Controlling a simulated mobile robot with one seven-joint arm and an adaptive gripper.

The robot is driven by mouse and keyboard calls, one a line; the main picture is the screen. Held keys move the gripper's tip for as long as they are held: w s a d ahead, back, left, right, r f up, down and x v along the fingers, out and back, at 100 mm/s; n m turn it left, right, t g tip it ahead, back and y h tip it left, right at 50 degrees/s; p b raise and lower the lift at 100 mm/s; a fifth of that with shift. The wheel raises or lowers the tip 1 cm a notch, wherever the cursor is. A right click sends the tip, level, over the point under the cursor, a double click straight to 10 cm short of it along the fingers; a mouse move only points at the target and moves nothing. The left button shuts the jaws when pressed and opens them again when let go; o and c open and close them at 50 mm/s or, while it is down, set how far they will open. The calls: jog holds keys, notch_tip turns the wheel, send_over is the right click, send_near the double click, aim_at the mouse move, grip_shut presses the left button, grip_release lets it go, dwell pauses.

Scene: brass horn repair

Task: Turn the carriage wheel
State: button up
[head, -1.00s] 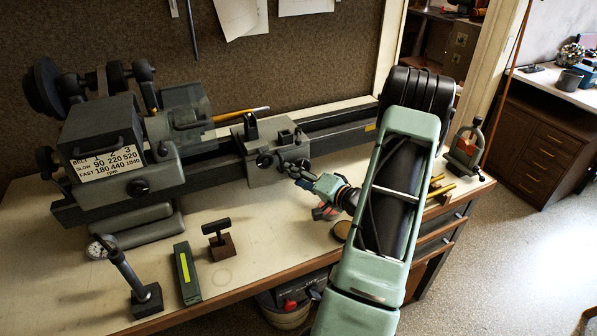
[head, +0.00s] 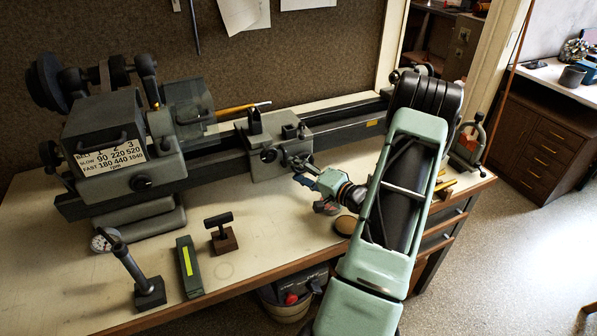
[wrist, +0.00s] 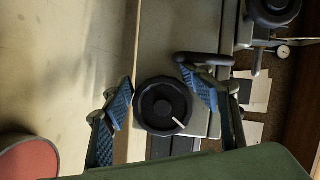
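The carriage wheel (wrist: 162,105) is a dark round handwheel with a short white mark near its rim. In the wrist view it shows between the two blue-padded fingers of my gripper (wrist: 158,97), which is open.
A dark crank bar (wrist: 203,58) lies close to the right finger. The headstock (head: 110,140) stands at the left on the bench. A T-handled tool (head: 222,236), a green box (head: 188,268) and a gauge stand (head: 148,292) stand near the front edge. A round red thing (wrist: 27,160) shows at lower left.

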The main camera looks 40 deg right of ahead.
jog(key=o, duration=0.5)
jog(key=shift+w+a+r, duration=0.45)
jog(key=shift+a+r, duration=0.1)
jog(key=shift+c, duration=0.2)
jog(key=shift+s+f, duration=0.1)
jog(key=shift+s+d+f, duration=0.1)
jog(key=shift+s, duration=0.05)
jog(key=s+d+r, duration=0.1)
jog(key=s, duration=0.7)
jog(key=shift+w, duration=0.1)
